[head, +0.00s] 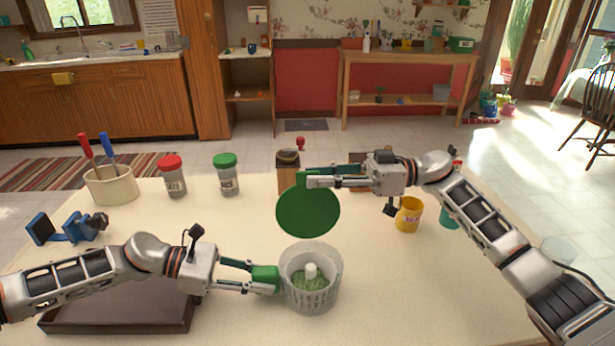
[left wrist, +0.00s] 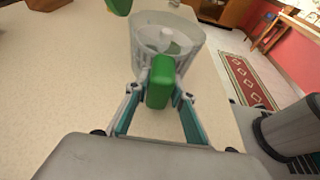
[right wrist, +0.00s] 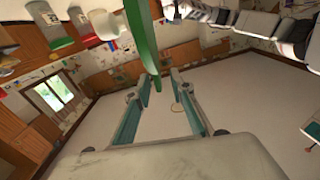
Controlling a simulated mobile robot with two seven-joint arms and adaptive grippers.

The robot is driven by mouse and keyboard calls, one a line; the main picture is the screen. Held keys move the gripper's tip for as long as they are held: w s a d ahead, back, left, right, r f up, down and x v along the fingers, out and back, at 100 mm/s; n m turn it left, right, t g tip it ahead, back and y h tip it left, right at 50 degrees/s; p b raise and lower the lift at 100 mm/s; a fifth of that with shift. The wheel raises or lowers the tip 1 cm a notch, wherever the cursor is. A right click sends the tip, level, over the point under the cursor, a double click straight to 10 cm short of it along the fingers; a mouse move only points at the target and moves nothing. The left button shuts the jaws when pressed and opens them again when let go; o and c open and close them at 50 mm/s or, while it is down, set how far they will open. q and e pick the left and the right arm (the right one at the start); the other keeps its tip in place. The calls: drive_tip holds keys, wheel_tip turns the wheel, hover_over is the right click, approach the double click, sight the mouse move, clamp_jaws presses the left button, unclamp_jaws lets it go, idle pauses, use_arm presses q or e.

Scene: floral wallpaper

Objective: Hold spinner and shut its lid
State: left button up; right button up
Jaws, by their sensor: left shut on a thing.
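The spinner (head: 326,299) is a translucent bowl with a white post and green leafy contents, near the table's front middle. Its green handle (head: 266,278) is between the fingers of my left gripper (head: 275,280), which is shut on it; the bowl also shows in the left wrist view (left wrist: 172,42). The round green lid (head: 307,212) stands raised, roughly upright, above the bowl's far rim; the hinge cannot be made out. My right gripper (head: 304,177) is at the lid's top edge. In the right wrist view its fingers are apart, with the lid (right wrist: 145,38) edge-on between the fingertips.
A dark tray (head: 120,318) lies under my left arm. A utensil crock (head: 110,186), a red-capped jar (head: 173,178), a green-capped jar (head: 227,177) and a blue clamp-like tool (head: 65,228) stand left. A yellow cup (head: 409,215) stands right. The table front right of the bowl is clear.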

drive_tip(key=shift+a, duration=1.35)
drive_tip(key=shift+c, duration=0.4)
clamp_jaws()
drive_tip(key=shift+s, duration=0.1)
drive_tip(key=s+f+n, duration=0.3)
drive_tip(key=s+n, duration=0.6)
drive_tip(key=s, duration=0.3)
drive_tip(key=shift+s+d+f+n, duration=0.1)
drive_tip(key=shift+s+f+n, duration=1)
drive_tip(key=shift+f, duration=1)
drive_tip(key=shift+s+a+f+n, duration=0.1)
drive_tip(key=shift+s+f+n, duration=1)
drive_tip(key=shift+f, duration=1.05)
drive_tip(key=shift+s+d+f+n, duration=0.1)
drive_tip(key=shift+s+f+n, duration=0.6)
drive_tip(key=shift+f+n, duration=1.05)
drive_tip(key=shift+f+m, duration=0.35)
drive_tip(key=shift+f, duration=0.05)
